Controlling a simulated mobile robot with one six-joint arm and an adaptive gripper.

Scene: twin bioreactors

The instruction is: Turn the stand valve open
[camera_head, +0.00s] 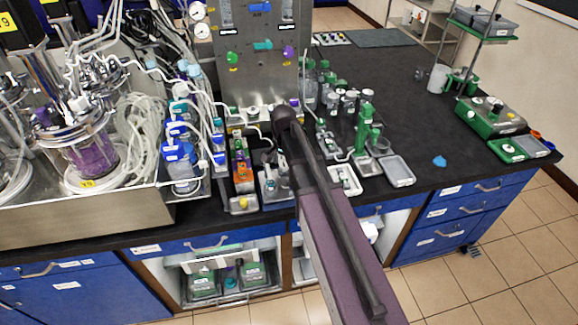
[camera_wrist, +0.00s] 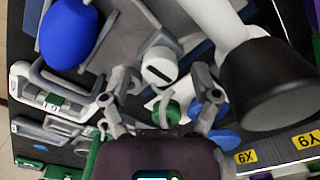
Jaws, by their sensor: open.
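The grey upright stand panel (camera_head: 254,82) in the head view carries a green valve (camera_head: 232,58), a teal valve (camera_head: 262,45) and a purple valve (camera_head: 288,52). I cannot tell which part is the stand valve. My gripper (camera_wrist: 164,80) is open in the wrist view, one finger at each side. A white round part with a dark slot (camera_wrist: 159,67) shows between the fingertips; contact cannot be told. A green ring-like part (camera_wrist: 170,112) shows closer to the palm. In the head view my arm hides the gripper and what is below it.
The bioreactor vessel (camera_head: 90,150) and tubing fill the left of the bench. The black benchtop (camera_head: 440,125) has free room at right.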

